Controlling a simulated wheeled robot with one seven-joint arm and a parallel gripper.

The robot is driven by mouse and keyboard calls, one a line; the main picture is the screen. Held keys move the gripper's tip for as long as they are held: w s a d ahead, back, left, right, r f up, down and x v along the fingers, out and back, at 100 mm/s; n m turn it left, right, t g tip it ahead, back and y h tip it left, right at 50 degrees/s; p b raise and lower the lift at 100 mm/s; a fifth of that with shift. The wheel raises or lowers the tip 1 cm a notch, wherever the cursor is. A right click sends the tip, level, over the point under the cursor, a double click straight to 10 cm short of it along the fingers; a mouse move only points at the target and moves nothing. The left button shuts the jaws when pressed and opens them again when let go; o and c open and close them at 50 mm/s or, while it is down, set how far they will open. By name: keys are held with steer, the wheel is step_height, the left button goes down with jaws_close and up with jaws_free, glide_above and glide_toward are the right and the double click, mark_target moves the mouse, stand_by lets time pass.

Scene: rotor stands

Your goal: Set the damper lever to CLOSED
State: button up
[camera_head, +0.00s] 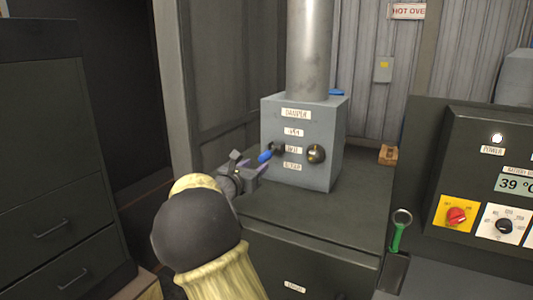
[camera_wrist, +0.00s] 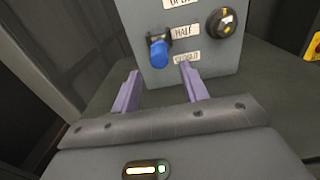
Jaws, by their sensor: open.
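The grey damper box (camera_head: 325,135) stands on a dark cabinet, with a metal pipe rising from its top. Its front carries the label DAMPER and three position labels below. The damper lever has a blue handle (camera_head: 265,156) sticking out at the left, level with the middle label. In the wrist view the blue handle (camera_wrist: 158,54) is beside the HALF label (camera_wrist: 186,31); the label below (camera_wrist: 187,57) is hard to read. My gripper (camera_head: 256,168) is open, its purple fingers (camera_wrist: 159,74) spread just short of and below the handle, apparently not touching it.
A round dark knob with a brass face (camera_head: 316,153) is on the box, right of the lever. A control panel (camera_head: 480,160) stands at the right. A green-handled tool (camera_head: 398,232) is at the cabinet's right edge. The cabinet top (camera_head: 330,215) before the box is clear.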

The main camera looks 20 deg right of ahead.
mark_target(266, 157)
steer(key=p+x, duration=0.3)
steer(key=x, duration=0.5)
steer(key=shift+w+d, duration=0.15)
steer(key=shift+w, duration=0.05)
jaws_close()
